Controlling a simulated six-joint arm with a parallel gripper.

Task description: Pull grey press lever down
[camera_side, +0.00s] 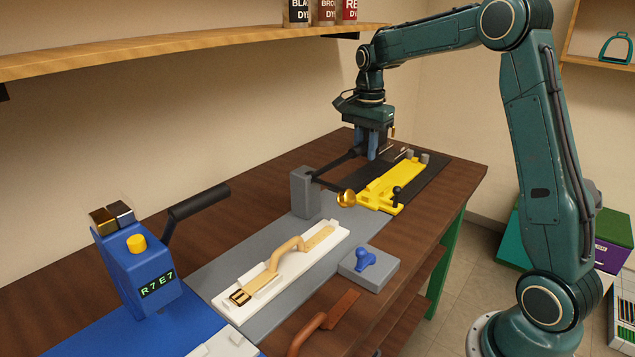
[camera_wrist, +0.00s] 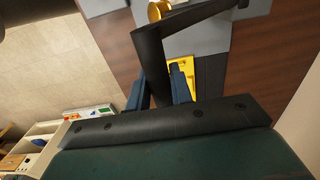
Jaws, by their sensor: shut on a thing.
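The grey press (camera_side: 305,193) stands on the grey mat at mid-table. Its black lever (camera_side: 338,164) slopes up from the post toward the back right, ending at my gripper (camera_side: 373,153). A second black arm from the post carries a round brass head (camera_side: 346,198). In the wrist view the thick black lever (camera_wrist: 152,55) runs down between the two blue fingers of my gripper (camera_wrist: 160,88), which is shut on it. The brass head (camera_wrist: 158,10) shows at the top edge there. The exact contact between fingers and lever is partly hidden.
A yellow fixture (camera_side: 385,187) lies just beside and below my gripper. A white fixture (camera_side: 280,268) holding a tan strap and a grey block with a blue knob (camera_side: 365,258) are nearer. A blue press (camera_side: 140,270) with its own black lever stands left. A shelf (camera_side: 180,47) runs above.

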